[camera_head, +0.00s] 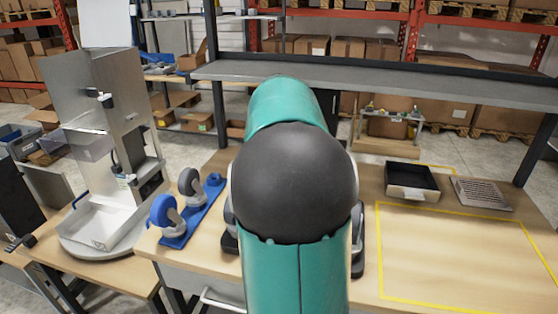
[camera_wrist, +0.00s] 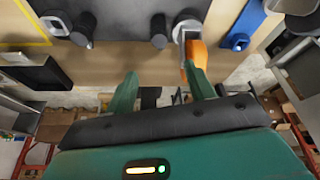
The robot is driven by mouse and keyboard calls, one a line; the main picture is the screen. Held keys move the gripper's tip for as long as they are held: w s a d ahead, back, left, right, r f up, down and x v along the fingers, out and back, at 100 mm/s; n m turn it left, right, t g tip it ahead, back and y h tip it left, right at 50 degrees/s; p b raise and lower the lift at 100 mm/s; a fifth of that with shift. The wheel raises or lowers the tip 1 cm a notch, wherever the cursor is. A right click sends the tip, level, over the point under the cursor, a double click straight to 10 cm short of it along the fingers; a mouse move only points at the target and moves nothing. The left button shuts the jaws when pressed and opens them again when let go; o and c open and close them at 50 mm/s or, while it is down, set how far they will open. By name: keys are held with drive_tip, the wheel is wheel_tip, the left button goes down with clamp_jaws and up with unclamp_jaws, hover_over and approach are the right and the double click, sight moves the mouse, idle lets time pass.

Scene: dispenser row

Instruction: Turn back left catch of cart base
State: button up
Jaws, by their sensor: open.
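The cart base (camera_wrist: 120,17) is a dark grey frame at the top of the wrist view, with dark posts or casters (camera_wrist: 83,30) on it. An orange catch (camera_wrist: 196,52) sits at a grey-white round caster (camera_wrist: 187,24) right of the middle there. My gripper (camera_wrist: 160,74) is open with its two teal fingers apart. The right finger in that view overlaps the orange catch; I cannot tell if they touch. The gap between the fingers holds nothing. In the head view my arm hides most of the cart base; only its dark right edge (camera_head: 358,242) and left edge show.
A blue bracket with casters (camera_head: 190,212) stands left of my arm, beside a metal dispenser (camera_head: 105,130). A black tray (camera_head: 411,181) and a slatted plate (camera_head: 483,193) lie at the table's back right. The yellow-outlined table area (camera_head: 455,255) is clear.

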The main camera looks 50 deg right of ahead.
drive_tip(key=w+d+n+g+y, duration=0.3)
drive_tip(key=d+n+y, duration=0.15)
drive_tip(key=n, duration=1.25)
drive_tip(key=shift+h, duration=0.45)
wheel_tip(320, 180, down, 13)
drive_tip(key=shift+w, duration=0.15)
